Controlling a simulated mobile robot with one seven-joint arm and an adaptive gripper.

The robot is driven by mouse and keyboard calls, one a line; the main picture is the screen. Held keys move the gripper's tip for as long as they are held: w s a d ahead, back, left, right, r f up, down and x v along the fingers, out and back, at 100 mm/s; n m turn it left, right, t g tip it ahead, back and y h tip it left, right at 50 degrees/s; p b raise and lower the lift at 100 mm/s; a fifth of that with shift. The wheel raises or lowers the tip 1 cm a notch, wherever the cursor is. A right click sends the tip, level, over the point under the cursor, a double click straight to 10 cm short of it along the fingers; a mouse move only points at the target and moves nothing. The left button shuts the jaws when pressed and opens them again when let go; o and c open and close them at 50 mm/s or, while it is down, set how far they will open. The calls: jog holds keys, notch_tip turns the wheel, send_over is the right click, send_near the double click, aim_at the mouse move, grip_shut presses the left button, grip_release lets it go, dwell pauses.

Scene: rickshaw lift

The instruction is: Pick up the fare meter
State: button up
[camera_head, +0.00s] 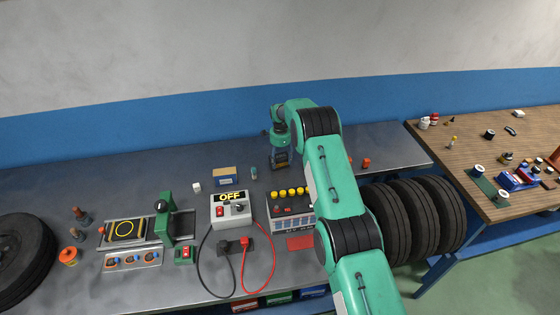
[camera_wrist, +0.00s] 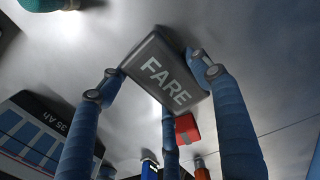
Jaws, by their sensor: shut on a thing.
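The fare meter (camera_wrist: 166,75) is a dark grey box with FARE in pale letters on its face. In the wrist view it sits tilted between the blue padded fingers of my gripper (camera_wrist: 153,78), with fingertips against its left and right sides. A third finger shows below it. In the head view my gripper (camera_head: 281,158) is over the back part of the grey bench (camera_head: 120,182). The fare meter cannot be made out clearly there, and I cannot tell how far it is from the bench top.
A battery marked 35 Ah (camera_wrist: 38,140) is at the left of the wrist view. On the bench are a box marked OFF (camera_head: 231,209), a unit with yellow knobs (camera_head: 290,208) and a green press (camera_head: 166,219). Tyres (camera_head: 415,220) stand right of my arm.

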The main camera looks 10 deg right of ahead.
aim_at(280, 158)
jog(key=shift+w+r, duration=0.1)
jog(key=shift+r, duration=1.7)
jog(key=s+r+b, duration=0.1)
jog(key=s, duration=1.5)
jog(key=shift+r, duration=0.2)
